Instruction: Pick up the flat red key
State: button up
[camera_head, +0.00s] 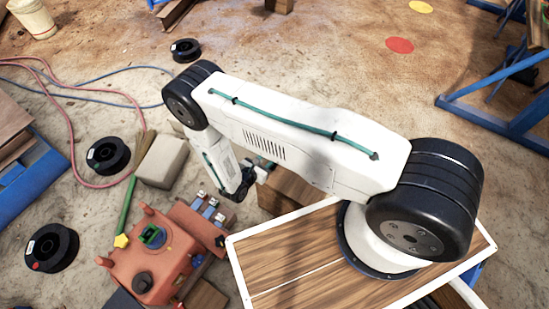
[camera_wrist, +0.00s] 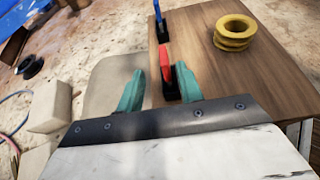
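The flat red key (camera_wrist: 165,61) stands upright in a black base on a brown wooden top (camera_wrist: 205,70) in the wrist view. My gripper (camera_wrist: 160,69) has its two green fingers spread apart. The red key appears between the fingers in the picture, with its black base just beyond the gripper's edge. I cannot tell how far the key is from the fingers or whether they touch it. In the head view my arm covers this area, and I cannot make out the red key there.
A blue key (camera_wrist: 158,22) stands behind the red one. A yellow grooved spool (camera_wrist: 234,33) sits to the right on the same wooden top. In the head view an orange machine (camera_head: 155,262) stands left of my arm, with a beige block (camera_head: 163,162) behind it.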

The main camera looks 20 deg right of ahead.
jog(key=x, duration=0.6)
jog(key=shift+s+d, duration=0.1)
jog(key=shift+d, duration=0.2)
jog(key=shift+r, duration=0.1)
grip_shut()
